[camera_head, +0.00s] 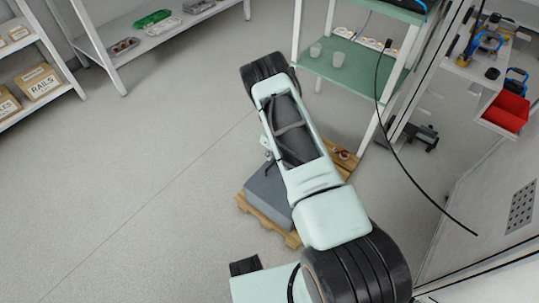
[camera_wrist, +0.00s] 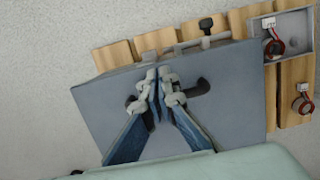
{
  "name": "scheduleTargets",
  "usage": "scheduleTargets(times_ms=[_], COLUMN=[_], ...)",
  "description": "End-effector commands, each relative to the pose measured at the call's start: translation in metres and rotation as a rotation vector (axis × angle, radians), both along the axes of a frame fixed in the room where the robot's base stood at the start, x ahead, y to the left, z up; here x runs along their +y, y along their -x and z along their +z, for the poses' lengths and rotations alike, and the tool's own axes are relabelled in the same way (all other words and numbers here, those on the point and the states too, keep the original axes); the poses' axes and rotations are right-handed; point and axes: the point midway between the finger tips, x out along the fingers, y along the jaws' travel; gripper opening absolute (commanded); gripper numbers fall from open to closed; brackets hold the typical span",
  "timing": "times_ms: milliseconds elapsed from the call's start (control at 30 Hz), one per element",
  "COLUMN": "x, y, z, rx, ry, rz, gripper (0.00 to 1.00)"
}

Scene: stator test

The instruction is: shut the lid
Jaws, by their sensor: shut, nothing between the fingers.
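A grey box (camera_wrist: 110,98) sits on a wooden pallet. In the head view the box (camera_head: 266,196) is partly hidden under my arm. A flat grey face with a dark handle-like part (camera_wrist: 197,88) fills the middle of the wrist view. I cannot tell whether this face is the lid, or how far the lid is open. A bar with a black knob (camera_wrist: 206,25) runs along its far edge. My gripper (camera_wrist: 157,112) is shut and empty in front of the grey face. I cannot tell whether it touches it.
The pallet (camera_head: 291,239) stands on open floor. A grey tray (camera_wrist: 293,24) with red-wired parts lies beside the box. A green-topped shelf stand (camera_head: 345,75) with cups is close behind the pallet. The floor to the left is clear.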

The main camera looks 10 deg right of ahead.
Motion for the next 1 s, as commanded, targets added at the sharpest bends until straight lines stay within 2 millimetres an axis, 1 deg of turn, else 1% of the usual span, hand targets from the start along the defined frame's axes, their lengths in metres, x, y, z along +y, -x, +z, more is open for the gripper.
scheduleTargets(times_ms=[167,267,333,467,700,800,900,1000], x=[0.0,-0.001,-0.001,-0.003,-0.007,-0.009,-0.011,-0.011], y=[0.0,0.0,0.001,0.003,0.01,0.013,0.015,0.016], z=[0.001,0.006,0.014,0.034,0.079,0.094,0.106,0.114], rx=[0.0,-0.001,-0.002,-0.003,-0.004,-0.002,-0.001,-0.001], ry=[0.0,0.0,-0.001,0.0,0.0,0.0,0.0,0.0], rz=[0.0,0.0,-0.001,-0.001,0.0,0.0,0.001,0.001], gripper=[0.0,0.0,0.0,0.0,0.0,0.0,0.0,0.0])
